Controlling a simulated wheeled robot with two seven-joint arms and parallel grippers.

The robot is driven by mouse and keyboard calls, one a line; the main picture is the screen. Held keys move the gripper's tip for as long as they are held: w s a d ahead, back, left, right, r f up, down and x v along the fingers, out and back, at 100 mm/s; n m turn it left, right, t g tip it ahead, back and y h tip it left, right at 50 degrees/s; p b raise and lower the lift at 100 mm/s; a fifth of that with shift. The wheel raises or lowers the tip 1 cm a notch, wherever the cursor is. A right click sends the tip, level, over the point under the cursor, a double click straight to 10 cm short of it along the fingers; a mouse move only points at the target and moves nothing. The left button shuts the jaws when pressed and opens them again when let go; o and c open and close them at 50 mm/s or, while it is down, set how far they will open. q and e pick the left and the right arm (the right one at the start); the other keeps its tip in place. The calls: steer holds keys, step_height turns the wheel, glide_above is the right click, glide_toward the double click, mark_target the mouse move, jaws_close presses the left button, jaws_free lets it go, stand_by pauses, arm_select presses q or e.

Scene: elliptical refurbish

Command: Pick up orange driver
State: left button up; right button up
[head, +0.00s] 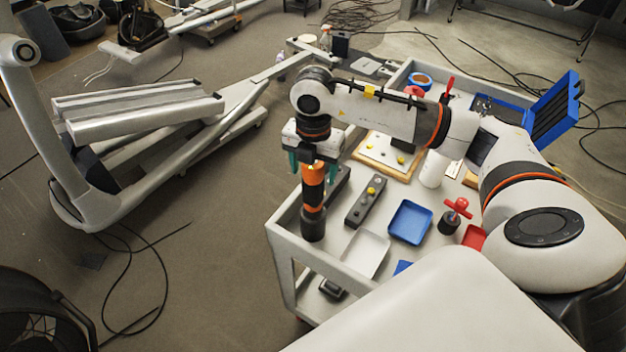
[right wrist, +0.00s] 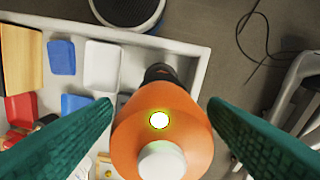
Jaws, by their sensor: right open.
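The orange driver (head: 314,186), an upright orange and black tool, stands at the near left corner of the cart. My right gripper (head: 313,166) is above it, pointing down, with its teal fingers on either side of the driver's top. In the right wrist view, the orange body of the driver (right wrist: 190,135) with a pale round end and a bright spot fills the space between the open fingers (right wrist: 160,108). Some gap shows on the right side; contact on the left is unclear. My left gripper is not in view.
The white cart (head: 330,256) holds a blue tray (head: 410,222), a white tray (head: 366,254), a grey control box (head: 366,200) and a red-handled part (head: 457,211). A blue open case (head: 553,105) is at the far right. Open floor lies left of the cart.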

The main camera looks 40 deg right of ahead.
steer(key=shift+f, duration=1)
steer(key=c, duration=1.4)
step_height(320, 180, up, 9)
steer(key=shift+w+f+b, duration=0.1)
steer(key=shift+b, duration=1.05)
steer(key=shift+r, duration=0.7)
steer(key=o, duration=0.8)
steer(key=c, duration=0.9)
